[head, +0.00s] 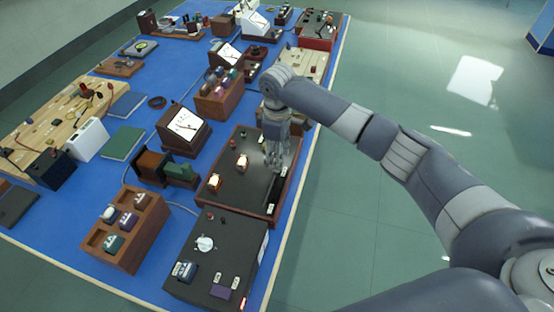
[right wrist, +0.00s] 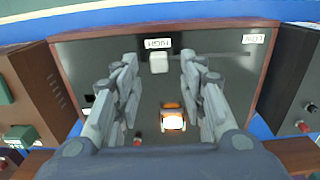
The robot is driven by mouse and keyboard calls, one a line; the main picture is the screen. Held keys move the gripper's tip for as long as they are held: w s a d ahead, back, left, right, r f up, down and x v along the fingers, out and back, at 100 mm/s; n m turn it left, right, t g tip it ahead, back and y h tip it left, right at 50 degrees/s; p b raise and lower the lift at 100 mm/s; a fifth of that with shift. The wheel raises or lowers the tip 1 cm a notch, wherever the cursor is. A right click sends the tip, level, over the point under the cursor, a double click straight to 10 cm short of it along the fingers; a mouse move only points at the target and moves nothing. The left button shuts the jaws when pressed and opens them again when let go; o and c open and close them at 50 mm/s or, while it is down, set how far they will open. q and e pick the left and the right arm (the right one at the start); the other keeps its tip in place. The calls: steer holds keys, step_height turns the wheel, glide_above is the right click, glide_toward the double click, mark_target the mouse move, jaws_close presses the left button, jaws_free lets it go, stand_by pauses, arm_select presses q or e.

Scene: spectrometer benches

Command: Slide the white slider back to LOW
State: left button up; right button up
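The white slider (right wrist: 158,63) sits at the HIGH end of a dark slot on a dark panel (right wrist: 220,88), just by the HIGH label (right wrist: 158,44). The slot runs right to the LOW label (right wrist: 253,39), upside down in the right wrist view. My right gripper (right wrist: 159,78) is open, its fingers apart on either side of the slider, with gaps showing. In the head view, my right gripper (head: 277,160) points down over the right edge of the wood-framed panel (head: 240,190) and hides the slider. My left gripper is not in view.
A glowing lamp (right wrist: 172,118) is on the panel close to my fingers. A dark box with a dial (head: 225,262) stands at the near end, and a meter (head: 185,127) to the left. The blue bench is crowded; the floor to the right is free.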

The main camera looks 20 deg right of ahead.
step_height(320, 180, down, 4)
steer(key=shift+f, duration=0.1)
steer(key=shift+w, duration=0.1)
steer(key=shift+c, duration=1.1)
jaws_close()
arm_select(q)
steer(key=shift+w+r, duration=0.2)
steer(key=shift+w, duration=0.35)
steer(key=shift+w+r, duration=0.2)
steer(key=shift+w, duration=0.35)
